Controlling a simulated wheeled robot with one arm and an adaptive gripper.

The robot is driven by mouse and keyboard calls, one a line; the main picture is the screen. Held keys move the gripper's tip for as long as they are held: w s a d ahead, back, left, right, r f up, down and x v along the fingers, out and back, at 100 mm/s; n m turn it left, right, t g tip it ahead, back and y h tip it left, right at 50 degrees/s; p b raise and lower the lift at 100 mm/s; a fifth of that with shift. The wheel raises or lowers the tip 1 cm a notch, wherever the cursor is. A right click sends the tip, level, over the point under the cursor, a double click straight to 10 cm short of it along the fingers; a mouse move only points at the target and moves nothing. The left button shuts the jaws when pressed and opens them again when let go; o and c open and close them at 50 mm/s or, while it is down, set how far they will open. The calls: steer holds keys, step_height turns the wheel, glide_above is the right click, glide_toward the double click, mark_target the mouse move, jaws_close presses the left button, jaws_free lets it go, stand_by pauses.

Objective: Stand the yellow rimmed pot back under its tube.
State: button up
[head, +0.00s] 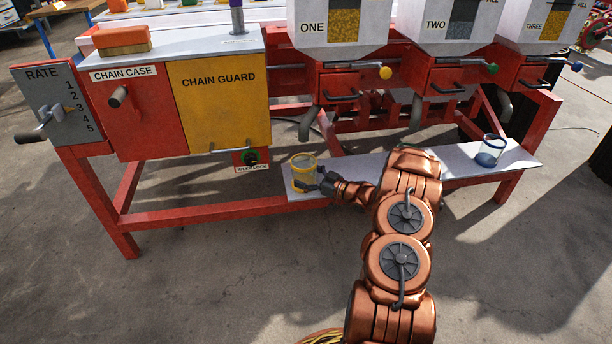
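The yellow rimmed pot (303,168) is clear-walled and looks upright at the left end of the pale shelf (462,178). My gripper (311,182) reaches it from the right, low on its side. One dark finger crosses the front of the pot and the other is at its right, partly hidden behind it. I cannot tell whether the fingers press on it or whether its base touches the shelf. The grey tube (308,123) under hopper ONE (313,28) hangs above and behind the pot.
A blue rimmed pot (489,152) stands on the shelf at the right, below the tube (503,106) of hopper THREE. Red frame legs (112,220) stand left.

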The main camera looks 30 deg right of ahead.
steer(key=shift+r, duration=0.1)
stand_by(0.3)
steer(key=shift+s+d+r, duration=0.15)
steer(key=shift+s, duration=0.05)
steer(key=shift+p+v, duration=1.65)
steer(key=shift+v, duration=4.1)
